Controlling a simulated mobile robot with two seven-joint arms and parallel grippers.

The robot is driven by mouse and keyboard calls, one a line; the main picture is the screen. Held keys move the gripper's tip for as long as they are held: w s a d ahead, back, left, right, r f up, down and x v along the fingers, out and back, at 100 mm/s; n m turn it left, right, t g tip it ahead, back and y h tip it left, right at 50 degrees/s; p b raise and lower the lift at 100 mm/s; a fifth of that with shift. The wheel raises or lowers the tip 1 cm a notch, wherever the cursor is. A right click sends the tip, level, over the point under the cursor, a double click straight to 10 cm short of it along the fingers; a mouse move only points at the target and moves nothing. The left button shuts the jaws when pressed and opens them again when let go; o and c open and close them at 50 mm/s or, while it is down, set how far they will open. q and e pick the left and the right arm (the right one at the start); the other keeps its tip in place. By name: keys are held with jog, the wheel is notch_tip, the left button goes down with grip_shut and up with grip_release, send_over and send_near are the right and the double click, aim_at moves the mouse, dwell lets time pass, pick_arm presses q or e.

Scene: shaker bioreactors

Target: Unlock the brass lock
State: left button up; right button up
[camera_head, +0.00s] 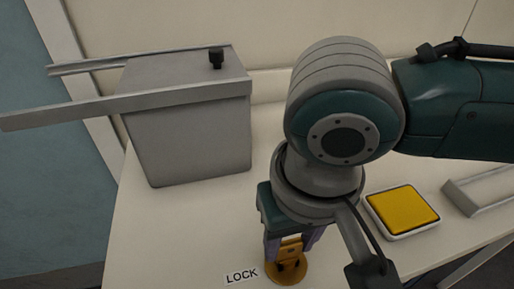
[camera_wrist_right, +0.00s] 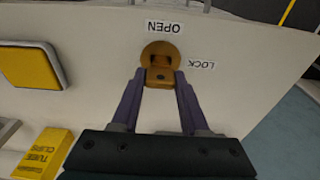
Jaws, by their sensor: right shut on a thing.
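The brass lock (camera_head: 289,270) is a round brass base with a raised knob on the white table, at the bottom of the head view. It also shows at the top middle of the right wrist view (camera_wrist_right: 161,56). My right gripper (camera_head: 290,243) is above it, its two purple fingers shut on the lock's knob. In the right wrist view the fingertips (camera_wrist_right: 160,76) sit on either side of the knob. A LOCK label (camera_head: 241,276) lies beside the base; an OPEN label (camera_wrist_right: 164,27) shows in the wrist view. My left gripper is not in view.
A grey box (camera_head: 190,130) with metal rails stands at the back left. A yellow pad in a white frame (camera_head: 403,211) lies right of the lock. A yellow tube clips box (camera_wrist_right: 45,153) shows in the wrist view. Table left of the lock is clear.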

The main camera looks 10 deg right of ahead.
grip_shut()
jog(key=shift+d+f, duration=0.1)
jog(key=shift+f, duration=0.05)
jog(key=shift+f, duration=0.2)
